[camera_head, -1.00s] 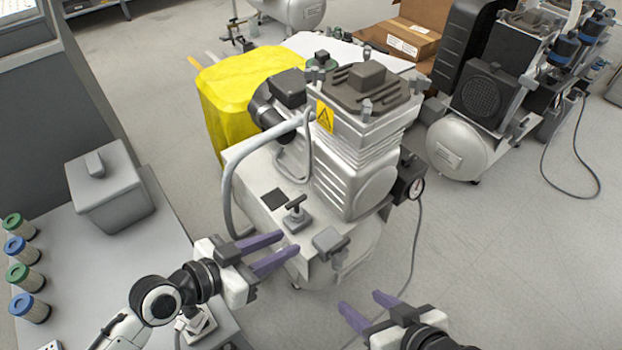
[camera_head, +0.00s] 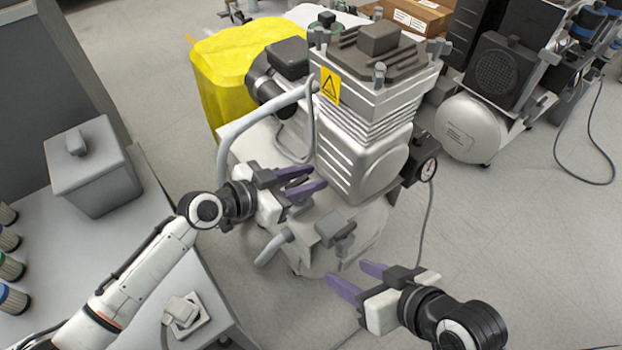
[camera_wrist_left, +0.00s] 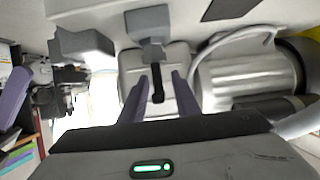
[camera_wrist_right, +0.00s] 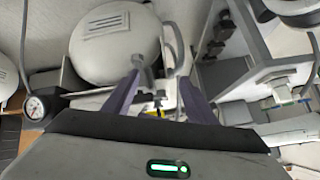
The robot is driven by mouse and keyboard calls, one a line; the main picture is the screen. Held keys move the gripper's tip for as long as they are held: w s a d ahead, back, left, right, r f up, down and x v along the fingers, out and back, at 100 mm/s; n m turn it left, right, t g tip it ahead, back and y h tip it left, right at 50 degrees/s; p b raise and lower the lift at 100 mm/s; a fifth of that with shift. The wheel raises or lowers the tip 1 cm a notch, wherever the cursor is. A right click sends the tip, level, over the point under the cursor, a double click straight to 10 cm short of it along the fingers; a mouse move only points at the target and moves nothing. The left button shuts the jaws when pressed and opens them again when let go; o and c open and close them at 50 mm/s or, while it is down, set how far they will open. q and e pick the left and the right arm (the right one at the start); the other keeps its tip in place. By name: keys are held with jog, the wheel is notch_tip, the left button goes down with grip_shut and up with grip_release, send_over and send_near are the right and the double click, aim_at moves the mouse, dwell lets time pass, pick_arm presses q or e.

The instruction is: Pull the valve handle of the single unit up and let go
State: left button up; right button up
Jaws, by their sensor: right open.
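The single unit (camera_head: 362,165) is the compressor with a pale ribbed head and a yellow warning label, standing in the middle of the head view. My left gripper (camera_head: 317,176) is over its near deck, where it largely hides the valve handle. In the left wrist view the dark valve handle (camera_wrist_left: 157,88) lies between the two purple fingers, with a gap on each side. The left gripper is open. My right gripper (camera_head: 354,277) is open and empty, low in front of the unit and apart from it.
A grey hose (camera_head: 226,150) loops on the unit's left side, and a gauge (camera_head: 427,169) sits on its right. A bench with a grey lidded box (camera_head: 93,165) is at left.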

pick_arm(q)
jog(key=shift+w+d+f, duration=0.15)
jog(key=shift+w+d, duration=0.05)
jog(key=shift+d, duration=0.15)
grip_shut()
pick_arm(e)
jog(key=shift+r, duration=0.15)
